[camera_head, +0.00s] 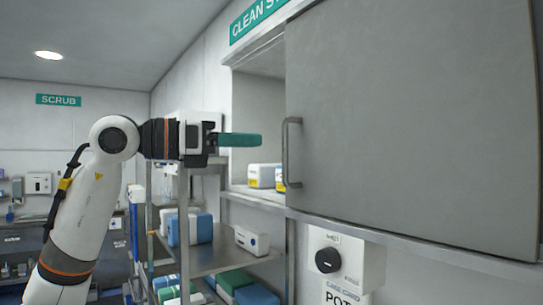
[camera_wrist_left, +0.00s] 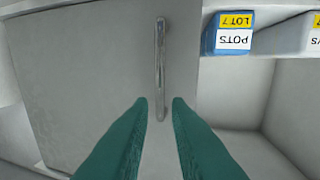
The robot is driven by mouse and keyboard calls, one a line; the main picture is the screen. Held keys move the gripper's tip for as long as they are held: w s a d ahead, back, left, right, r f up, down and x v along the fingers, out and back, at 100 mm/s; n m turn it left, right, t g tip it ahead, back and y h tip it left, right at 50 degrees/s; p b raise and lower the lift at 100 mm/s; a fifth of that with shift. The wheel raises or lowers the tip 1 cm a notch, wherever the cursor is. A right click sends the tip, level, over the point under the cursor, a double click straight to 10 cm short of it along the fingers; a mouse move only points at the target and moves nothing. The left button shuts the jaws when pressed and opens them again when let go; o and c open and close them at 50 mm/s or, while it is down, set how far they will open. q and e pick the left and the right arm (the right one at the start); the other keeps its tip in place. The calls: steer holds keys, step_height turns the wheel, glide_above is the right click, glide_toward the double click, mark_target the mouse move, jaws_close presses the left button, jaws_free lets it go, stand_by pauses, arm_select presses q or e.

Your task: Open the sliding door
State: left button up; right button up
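The sliding door (camera_head: 410,110) is a large flat grey panel on the right in the head view; it also fills the left of the wrist view (camera_wrist_left: 85,70). Its upright metal bar handle (camera_head: 288,152) is near its left edge. My left gripper (camera_head: 260,140) points right, its teal fingertips a little left of the handle in the head view. In the left wrist view the fingers (camera_wrist_left: 161,103) are apart and empty, and the handle (camera_wrist_left: 160,65) stands ahead of them, its end lined up with the gap. My right gripper is not in view.
A metal shelf rack (camera_head: 215,258) with boxes stands below my left arm. A white box with a black knob (camera_head: 350,258) hangs below the door.

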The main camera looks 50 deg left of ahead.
arm_select(q)
steer(key=b+v, duration=0.1)
steer(key=v, duration=0.3)
steer(key=shift+s, duration=0.1)
stand_by(0.5)
